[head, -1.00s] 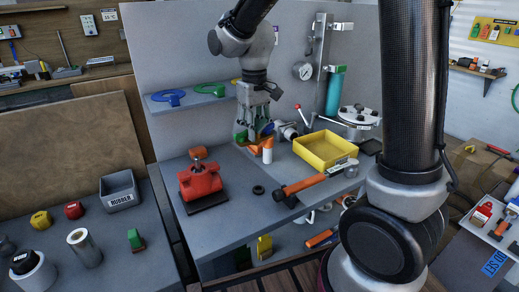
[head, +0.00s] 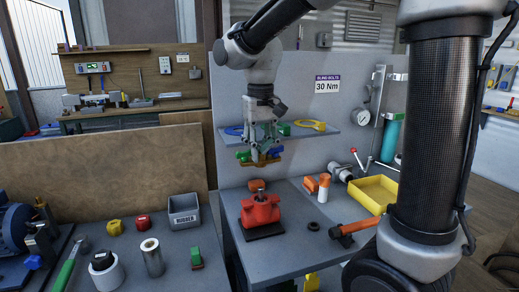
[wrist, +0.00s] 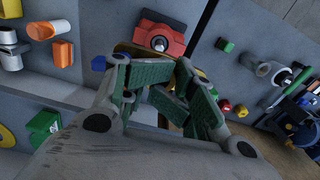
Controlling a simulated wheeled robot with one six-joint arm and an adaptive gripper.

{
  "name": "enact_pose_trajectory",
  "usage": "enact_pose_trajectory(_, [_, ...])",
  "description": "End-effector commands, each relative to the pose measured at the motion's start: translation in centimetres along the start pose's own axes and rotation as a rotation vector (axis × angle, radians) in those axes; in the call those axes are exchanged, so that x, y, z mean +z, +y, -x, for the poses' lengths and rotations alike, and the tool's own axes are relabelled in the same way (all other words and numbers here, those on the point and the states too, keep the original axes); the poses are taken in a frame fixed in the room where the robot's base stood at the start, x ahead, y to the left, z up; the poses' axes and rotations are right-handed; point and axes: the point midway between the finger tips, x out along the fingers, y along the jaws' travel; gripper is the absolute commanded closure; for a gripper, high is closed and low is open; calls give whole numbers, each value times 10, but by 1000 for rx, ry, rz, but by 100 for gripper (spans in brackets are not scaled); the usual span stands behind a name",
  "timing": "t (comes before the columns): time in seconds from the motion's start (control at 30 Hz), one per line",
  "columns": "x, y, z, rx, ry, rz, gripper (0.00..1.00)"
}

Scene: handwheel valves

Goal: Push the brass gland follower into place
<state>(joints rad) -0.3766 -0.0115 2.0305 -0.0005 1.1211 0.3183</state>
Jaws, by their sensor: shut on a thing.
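The brass gland follower (head: 262,161) is a flat brass-brown piece held at the tips of my gripper (head: 264,148). My gripper is shut on it, well above the bench. In the wrist view, parts of the brass piece (wrist: 128,48) show behind the green-padded fingers (wrist: 157,82), which hide most of it. The red valve body (head: 261,210) with a short upright grey stem stands on a dark base below the gripper. The wrist view shows the valve (wrist: 160,36) beyond the fingertips, apart from the held piece.
A shelf (head: 322,137) with coloured handwheels is behind the gripper.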

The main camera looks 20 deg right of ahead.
Motion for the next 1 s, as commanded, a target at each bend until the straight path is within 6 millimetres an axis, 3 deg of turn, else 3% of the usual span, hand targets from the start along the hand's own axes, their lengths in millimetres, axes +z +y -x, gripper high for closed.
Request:
enact_pose_trajectory(0.6, [0,0,-51,1,-2,1,100])
enact_pose_trajectory(1.0, [0,0,-57,0,0,1,100])
